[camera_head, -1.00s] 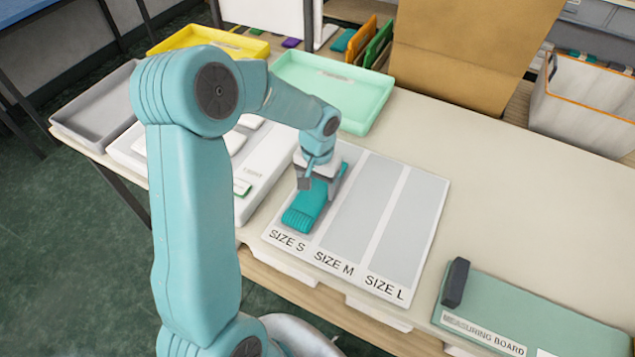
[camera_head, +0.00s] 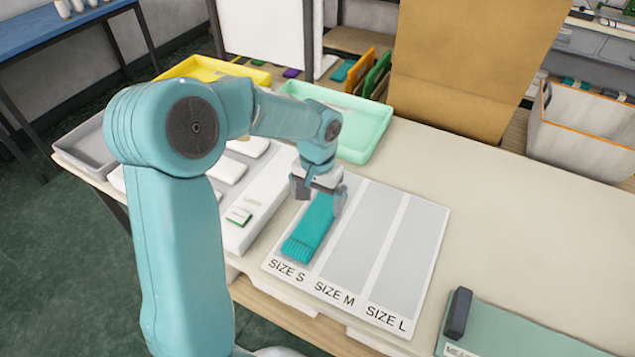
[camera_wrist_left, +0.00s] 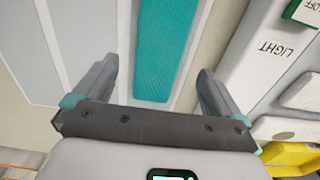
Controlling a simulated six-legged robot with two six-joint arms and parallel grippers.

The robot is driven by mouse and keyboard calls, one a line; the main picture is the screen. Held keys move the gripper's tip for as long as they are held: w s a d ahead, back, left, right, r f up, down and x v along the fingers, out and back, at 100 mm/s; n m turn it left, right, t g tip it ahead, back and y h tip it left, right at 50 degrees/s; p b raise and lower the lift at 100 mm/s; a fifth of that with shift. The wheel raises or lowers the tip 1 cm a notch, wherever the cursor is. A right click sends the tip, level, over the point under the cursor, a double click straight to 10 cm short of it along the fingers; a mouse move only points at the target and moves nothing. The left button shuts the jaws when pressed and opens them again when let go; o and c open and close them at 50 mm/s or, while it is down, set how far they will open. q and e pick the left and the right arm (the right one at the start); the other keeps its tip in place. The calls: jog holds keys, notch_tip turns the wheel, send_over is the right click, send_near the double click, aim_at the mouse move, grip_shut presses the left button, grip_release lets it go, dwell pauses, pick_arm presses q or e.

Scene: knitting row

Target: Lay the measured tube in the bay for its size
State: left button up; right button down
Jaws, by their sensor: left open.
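The teal knitted tube (camera_head: 311,230) lies lengthwise in the SIZE S bay of the white sorting board (camera_head: 438,205). Its ribbed end is towards the SIZE S label. My left gripper (camera_head: 318,203) is open at the tube's far end. In the left wrist view the tube (camera_wrist_left: 165,45) runs between the two open fingers (camera_wrist_left: 155,88), with a gap on each side. The SIZE M bay (camera_head: 357,237) and SIZE L bay (camera_head: 402,255) are empty. My right gripper is not in view.
A white light panel (camera_head: 262,205) borders the board on the left. Green (camera_head: 366,142), yellow and grey trays stand behind. A teal measuring board (camera_head: 515,335) with a dark block lies at front right. The table's right middle is clear.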

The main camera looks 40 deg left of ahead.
aim_at(317, 217)
pick_arm(q)
notch_tip(317, 217, up, 6)
dwell(0.5)
